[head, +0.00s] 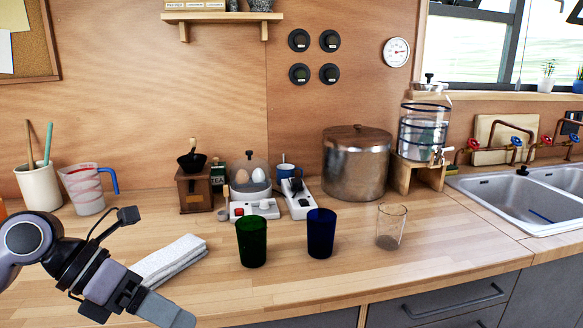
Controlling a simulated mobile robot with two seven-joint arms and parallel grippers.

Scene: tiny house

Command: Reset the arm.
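My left arm comes in from the left edge, low over the wooden counter. Its gripper (168,308) points down and to the right near the bottom edge of the head view. It shows side-on, so I cannot tell whether its fingers are open or shut. No object shows in it. A folded light-grey cloth (172,262) lies on the counter just behind the gripper, partly hidden by the arm. My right arm and gripper are not in view.
A green cup (252,242), a blue cup (320,234) and a clear glass (391,228) stand near the counter's front. Behind are a measuring jug (87,188), coffee grinder (194,190), egg cooker (249,180), metal pot (357,165) and water dispenser (423,135). A sink (520,195) is right.

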